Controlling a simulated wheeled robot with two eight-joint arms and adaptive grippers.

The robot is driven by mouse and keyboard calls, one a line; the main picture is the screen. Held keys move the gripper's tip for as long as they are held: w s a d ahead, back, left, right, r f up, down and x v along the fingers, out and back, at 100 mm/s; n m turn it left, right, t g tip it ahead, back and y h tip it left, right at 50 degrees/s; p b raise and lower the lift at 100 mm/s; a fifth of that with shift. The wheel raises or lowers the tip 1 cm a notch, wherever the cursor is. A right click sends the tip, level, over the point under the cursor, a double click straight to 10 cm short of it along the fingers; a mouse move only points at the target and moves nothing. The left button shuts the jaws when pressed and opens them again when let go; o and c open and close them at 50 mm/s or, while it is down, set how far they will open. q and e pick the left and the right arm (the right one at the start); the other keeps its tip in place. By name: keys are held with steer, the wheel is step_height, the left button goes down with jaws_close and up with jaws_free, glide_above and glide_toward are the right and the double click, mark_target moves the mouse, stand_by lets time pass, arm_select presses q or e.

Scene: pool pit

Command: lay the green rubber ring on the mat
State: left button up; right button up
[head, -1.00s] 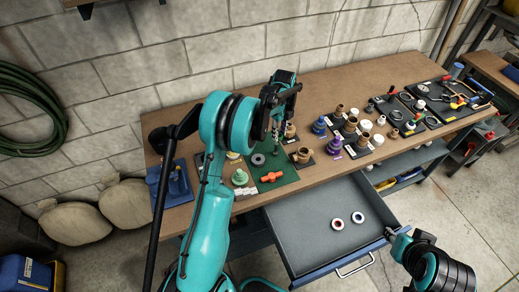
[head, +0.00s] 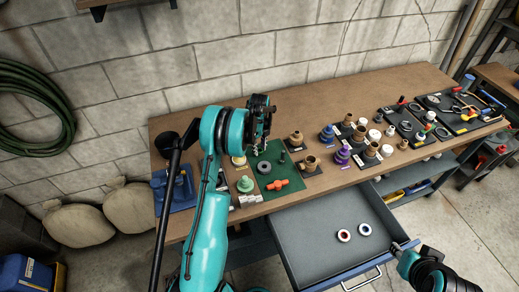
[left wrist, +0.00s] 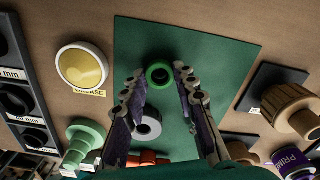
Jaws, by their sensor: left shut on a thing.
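The green rubber ring (left wrist: 159,75) is between the two fingertips of my left gripper (left wrist: 159,72) in the left wrist view, with its dark hole facing the camera. My left gripper (head: 258,148), shut on it, points down over the far part of the green mat (head: 254,190). The mat also fills the middle of the left wrist view (left wrist: 215,50). I cannot tell whether the ring touches the mat. In the head view the ring is too small to make out. My right gripper (head: 403,247) is beside the open drawer, its fingers unclear.
On the mat are a grey ring (head: 264,168) and an orange fitting (head: 277,184). A yellow-topped grease tin (left wrist: 82,67) and a green stepped piece (head: 245,184) stand left of it, brass fittings (head: 310,164) right. The open drawer (head: 310,235) holds two rings.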

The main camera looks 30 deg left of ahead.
arm_select(q)
steer(key=shift+f, duration=0.25)
steer(key=o, duration=0.3)
steer(key=shift+f, duration=0.15)
steer(key=o, duration=0.4)
steer(key=shift+o, duration=0.2)
steer(key=shift+r, duration=0.2)
